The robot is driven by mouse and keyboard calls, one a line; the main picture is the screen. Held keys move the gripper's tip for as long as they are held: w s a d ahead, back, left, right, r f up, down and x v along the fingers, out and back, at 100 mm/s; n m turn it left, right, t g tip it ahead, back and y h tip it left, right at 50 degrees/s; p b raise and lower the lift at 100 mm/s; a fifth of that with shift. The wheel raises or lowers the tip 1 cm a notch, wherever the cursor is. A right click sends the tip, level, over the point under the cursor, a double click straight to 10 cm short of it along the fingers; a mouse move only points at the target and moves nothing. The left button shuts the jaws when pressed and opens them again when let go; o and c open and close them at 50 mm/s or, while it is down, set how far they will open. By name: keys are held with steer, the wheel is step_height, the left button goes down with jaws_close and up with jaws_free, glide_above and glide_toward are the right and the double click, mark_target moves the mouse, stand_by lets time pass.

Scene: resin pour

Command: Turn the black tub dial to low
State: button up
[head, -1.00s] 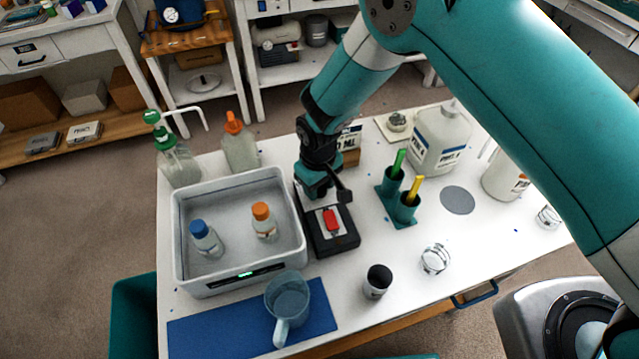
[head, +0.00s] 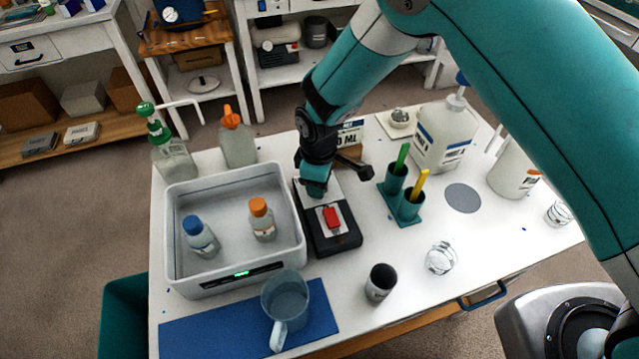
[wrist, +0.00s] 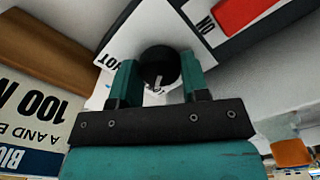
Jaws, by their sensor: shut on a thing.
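The black dial (wrist: 160,66) is a round knob with a white pointer mark, on a pale panel in the wrist view. The mark points down in the picture, toward my gripper's body. My gripper (wrist: 158,82) has its two teal fingers on either side of the dial, shut on it. Part of a printed word shows left of the dial; the other labels are cut off or hidden. In the head view my gripper (head: 315,188) is down at the back of the black control box (head: 334,240) and hides the dial. The box has a red switch (head: 331,217).
The grey-white tub (head: 183,270) with two capped bottles stands close left of the box. A teal holder (head: 408,220) with green and yellow sticks stands right. A pitcher (head: 285,300), dark cup (head: 380,282) and glass jar (head: 441,258) are in front.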

steer(key=shift+n+b, duration=0.45)
steer(key=shift+n, duration=1.05)
steer(key=o, duration=0.9)
step_height(320, 180, up, 18)
steer(key=shift+f+b, duration=0.25)
steer(key=shift+b, duration=1)
steer(key=shift+d, duration=0.1)
